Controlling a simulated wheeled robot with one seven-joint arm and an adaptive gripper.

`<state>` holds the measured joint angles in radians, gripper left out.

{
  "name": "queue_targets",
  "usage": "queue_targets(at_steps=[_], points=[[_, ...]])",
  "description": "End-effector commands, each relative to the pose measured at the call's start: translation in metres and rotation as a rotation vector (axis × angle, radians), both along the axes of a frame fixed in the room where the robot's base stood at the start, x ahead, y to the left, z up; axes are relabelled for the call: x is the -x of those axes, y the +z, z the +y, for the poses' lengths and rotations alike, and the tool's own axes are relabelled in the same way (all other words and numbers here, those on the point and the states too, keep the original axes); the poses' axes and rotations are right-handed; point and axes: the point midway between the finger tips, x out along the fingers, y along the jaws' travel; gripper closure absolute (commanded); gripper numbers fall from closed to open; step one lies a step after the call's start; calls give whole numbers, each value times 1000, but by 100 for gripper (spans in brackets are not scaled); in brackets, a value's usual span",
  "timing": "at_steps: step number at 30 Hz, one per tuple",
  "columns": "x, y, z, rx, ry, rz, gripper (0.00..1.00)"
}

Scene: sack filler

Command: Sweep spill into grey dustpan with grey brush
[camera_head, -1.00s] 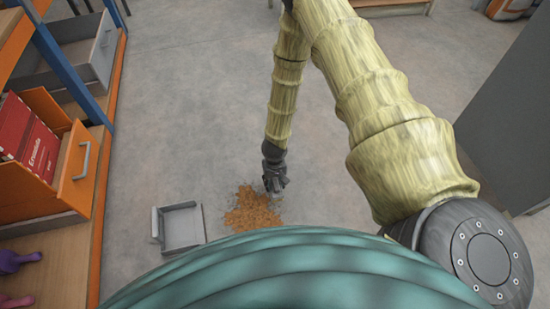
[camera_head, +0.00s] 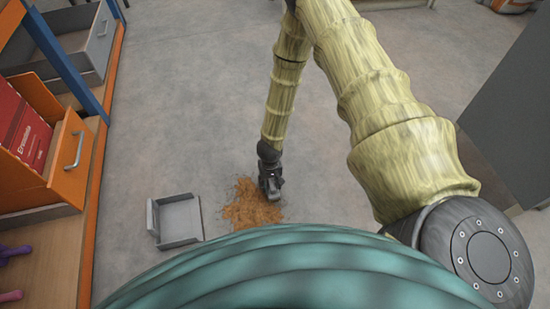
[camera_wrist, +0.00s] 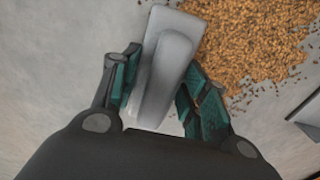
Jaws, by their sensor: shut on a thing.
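The spill (camera_head: 250,206) is a flat heap of brown-orange grains on the floor; it also shows in the wrist view (camera_wrist: 255,40). The grey dustpan (camera_head: 181,221) lies on the floor to the left of the spill, with a gap between them. Its edge shows at the right of the wrist view (camera_wrist: 306,108). My gripper (camera_head: 270,188) is at the right edge of the spill, low over the floor. In the wrist view my gripper (camera_wrist: 158,95) is shut on the grey brush (camera_wrist: 165,70), with a teal-padded finger on each side. The brush's bristles are hidden.
A shelf unit with an open orange drawer (camera_head: 68,165) and a grey bin (camera_head: 90,45) stands along the left. A dark grey cabinet (camera_head: 510,110) stands at the right. The floor (camera_head: 180,110) beyond the dustpan and spill is clear.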

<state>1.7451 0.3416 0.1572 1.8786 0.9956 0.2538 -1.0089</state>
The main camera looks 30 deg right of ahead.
Motion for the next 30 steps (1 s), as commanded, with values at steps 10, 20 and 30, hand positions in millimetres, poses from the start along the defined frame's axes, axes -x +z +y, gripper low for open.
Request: queue_targets(at_steps=[10,20,30], points=[[-5,-1,32,0,1,0,83],[-10,-1,61,0,1,0,83],[-14,-2,91,0,2,0,83]])
